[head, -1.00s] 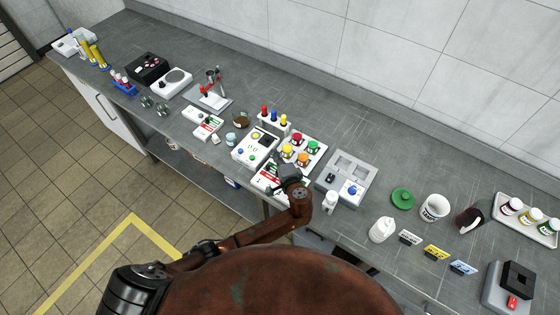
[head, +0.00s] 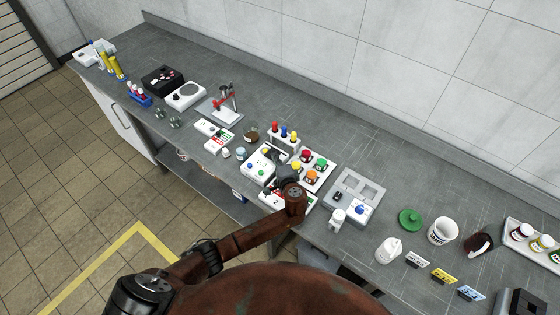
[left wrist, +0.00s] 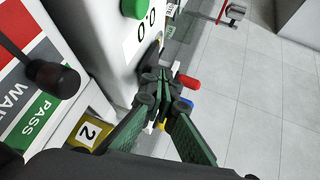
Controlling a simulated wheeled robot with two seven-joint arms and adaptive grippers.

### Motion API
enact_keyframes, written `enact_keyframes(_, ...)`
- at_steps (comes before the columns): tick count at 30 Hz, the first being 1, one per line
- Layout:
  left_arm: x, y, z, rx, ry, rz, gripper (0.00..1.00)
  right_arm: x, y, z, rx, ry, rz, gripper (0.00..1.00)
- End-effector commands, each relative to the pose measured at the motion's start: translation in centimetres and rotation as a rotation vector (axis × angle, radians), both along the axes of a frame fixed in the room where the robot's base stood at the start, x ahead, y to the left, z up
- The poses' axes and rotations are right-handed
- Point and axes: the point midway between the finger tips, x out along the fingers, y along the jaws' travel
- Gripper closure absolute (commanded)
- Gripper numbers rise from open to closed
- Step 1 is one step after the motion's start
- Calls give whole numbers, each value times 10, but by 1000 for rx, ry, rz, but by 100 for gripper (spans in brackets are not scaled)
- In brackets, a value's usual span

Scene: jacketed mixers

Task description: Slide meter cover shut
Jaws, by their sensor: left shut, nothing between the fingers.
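The meter is a white box (head: 258,166) with coloured buttons, near the middle of the bench in the head view. In the left wrist view its white side (left wrist: 92,40) shows at upper left, with a green knob and a "0.0" marking. I cannot make out the sliding cover; my gripper hides part of the box. My left gripper (head: 275,157) is over the box's right side, fingers toward the wall. In the left wrist view its closed green-padded fingers (left wrist: 163,78) are empty beside the white box. I cannot tell whether they touch it. My right gripper is not in view.
A rack with red, blue and yellow pegs (head: 284,139) stands behind the meter. A white tray of coloured-lid jars (head: 326,176) is at its right. A WAIT/PASS board (left wrist: 42,85) with a black-ball lever lies close to my left gripper. A grey panel (head: 362,184) stands further right.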

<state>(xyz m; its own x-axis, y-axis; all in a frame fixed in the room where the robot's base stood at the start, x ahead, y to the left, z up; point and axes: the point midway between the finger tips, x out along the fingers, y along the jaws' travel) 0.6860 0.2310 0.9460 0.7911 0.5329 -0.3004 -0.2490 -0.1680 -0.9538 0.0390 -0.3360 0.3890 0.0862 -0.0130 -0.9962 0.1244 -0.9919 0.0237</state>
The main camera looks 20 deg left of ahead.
Motion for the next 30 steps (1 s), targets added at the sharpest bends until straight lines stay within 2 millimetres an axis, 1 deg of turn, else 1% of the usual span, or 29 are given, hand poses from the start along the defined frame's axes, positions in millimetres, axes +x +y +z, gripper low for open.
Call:
enact_keyframes(1, 4, 13, 1, 2, 0, 4, 100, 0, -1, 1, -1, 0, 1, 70)
enact_keyframes(3, 8, 24, 0, 2, 0, 3, 100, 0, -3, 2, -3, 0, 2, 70)
enact_keyframes(6, 12, 34, 0, 2, 1, 0, 100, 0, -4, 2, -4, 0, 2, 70)
enact_keyframes(9, 13, 37, -1, 1, 2, 0, 100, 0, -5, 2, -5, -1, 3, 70)
enact_keyframes(17, 13, 37, -1, 1, 3, 0, 100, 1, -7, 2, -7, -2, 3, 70)
enact_keyframes(22, 7, 31, -1, -1, 4, -2, 100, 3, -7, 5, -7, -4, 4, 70)
enact_keyframes(25, -1, 20, 1, -1, 3, -4, 100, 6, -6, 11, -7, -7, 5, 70)
enact_keyframes(28, -14, 6, 2, -2, 1, -7, 100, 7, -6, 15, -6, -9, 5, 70)
enact_keyframes(30, -27, -3, 6, -4, 0, -7, 100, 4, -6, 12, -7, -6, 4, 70)
